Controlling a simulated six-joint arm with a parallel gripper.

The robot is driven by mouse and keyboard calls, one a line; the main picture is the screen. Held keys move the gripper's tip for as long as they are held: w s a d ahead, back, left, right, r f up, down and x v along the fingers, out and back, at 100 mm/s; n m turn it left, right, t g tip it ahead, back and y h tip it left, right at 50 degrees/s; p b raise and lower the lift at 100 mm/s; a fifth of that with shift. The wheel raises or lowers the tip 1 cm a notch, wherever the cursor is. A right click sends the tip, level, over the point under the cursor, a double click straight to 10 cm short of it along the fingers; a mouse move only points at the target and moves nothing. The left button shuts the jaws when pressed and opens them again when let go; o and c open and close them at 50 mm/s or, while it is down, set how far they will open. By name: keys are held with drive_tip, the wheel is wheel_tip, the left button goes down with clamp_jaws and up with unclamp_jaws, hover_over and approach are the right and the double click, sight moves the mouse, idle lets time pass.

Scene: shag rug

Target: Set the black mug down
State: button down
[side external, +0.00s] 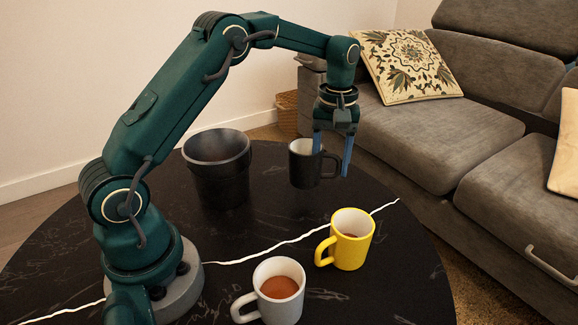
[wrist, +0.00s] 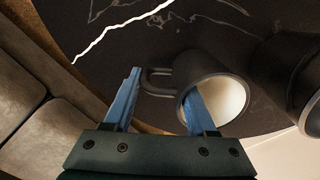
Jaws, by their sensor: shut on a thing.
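The black mug (side external: 303,168) is upright, or nearly so, at the far side of the dark round table. It has a pale inside, and its handle points right in the side view. In the wrist view the mug (wrist: 205,72) has its open mouth toward the camera. My gripper (side external: 332,158) points down and is shut on the mug's handle-side wall. One blue finger is inside the mug and the other is outside, by the handle; the gripper also shows in the wrist view (wrist: 162,82). I cannot tell whether the mug's base touches the table.
A large black pot (side external: 217,168) stands left of the mug. A yellow mug (side external: 351,247) and a white mug (side external: 282,304) with brown liquid stand nearer the camera. The dark table (side external: 385,222) has bare room around the yellow mug. A grey sofa (side external: 480,130) is beyond.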

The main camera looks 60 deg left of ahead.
sight(329, 177)
drive_tip(key=shift+f, duration=2.05)
drive_tip(key=shift+f, duration=0.2)
drive_tip(key=shift+c, duration=1)
unclamp_jaws()
